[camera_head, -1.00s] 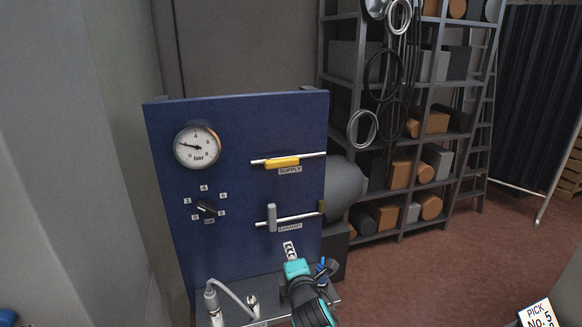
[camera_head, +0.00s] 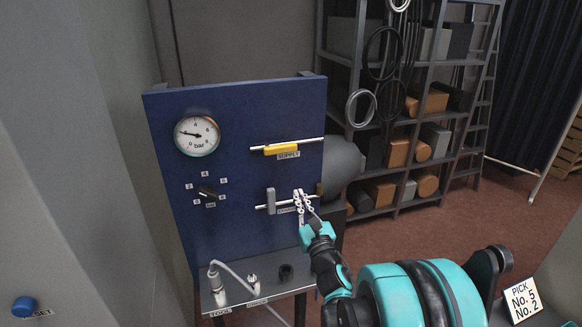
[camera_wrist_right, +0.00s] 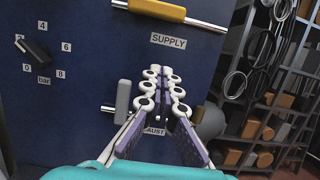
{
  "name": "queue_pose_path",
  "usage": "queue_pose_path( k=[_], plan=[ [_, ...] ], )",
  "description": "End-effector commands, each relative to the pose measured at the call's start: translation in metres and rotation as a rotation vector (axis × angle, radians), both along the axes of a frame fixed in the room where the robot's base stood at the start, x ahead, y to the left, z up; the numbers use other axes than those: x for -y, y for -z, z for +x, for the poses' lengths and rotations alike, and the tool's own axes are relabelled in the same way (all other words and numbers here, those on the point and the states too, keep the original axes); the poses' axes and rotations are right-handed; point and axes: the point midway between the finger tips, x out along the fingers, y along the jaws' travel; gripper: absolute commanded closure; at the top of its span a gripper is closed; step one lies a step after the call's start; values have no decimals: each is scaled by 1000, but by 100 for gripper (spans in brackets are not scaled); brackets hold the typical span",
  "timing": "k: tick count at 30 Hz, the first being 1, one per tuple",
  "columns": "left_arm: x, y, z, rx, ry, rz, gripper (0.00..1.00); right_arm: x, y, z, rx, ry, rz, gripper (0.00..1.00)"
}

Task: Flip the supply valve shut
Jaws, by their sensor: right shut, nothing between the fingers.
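The supply valve has a yellow handle (camera_head: 282,150) that lies along its horizontal pipe, high on the right of the blue panel (camera_head: 225,235), above the SUPPLY label (camera_head: 288,155). In the right wrist view the yellow handle (camera_wrist_right: 157,10) is at the top edge, also in line with the pipe. My right gripper (camera_head: 299,194) is shut and empty in front of the panel, below the supply valve and just right of the grey exhaust handle (camera_head: 271,201). In the wrist view its fingertips (camera_wrist_right: 161,73) point toward the SUPPLY label, apart from the yellow handle. My left gripper is out of view.
The grey exhaust handle stands upright across its pipe, close to my right fingers. A gauge (camera_head: 197,135) and a selector knob (camera_head: 208,192) are on the panel's left. A ledge (camera_head: 245,291) holds a hose fitting. A loaded shelf rack (camera_head: 402,170) stands behind right.

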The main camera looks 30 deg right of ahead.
Motion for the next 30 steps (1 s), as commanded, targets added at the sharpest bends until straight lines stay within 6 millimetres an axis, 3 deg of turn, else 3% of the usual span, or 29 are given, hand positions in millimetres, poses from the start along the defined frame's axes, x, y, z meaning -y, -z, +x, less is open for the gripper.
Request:
queue_pose_path(
  k=[5,17,24,30],
  plan=[
    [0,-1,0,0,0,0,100,4,-4,16,0,-1,2,100],
    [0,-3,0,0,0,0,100,26,-24,93,0,-1,3,100],
    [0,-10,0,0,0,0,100,27,-57,93,0,0,2,100],
    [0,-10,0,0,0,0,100,27,-65,93,0,0,2,100]
  ],
)
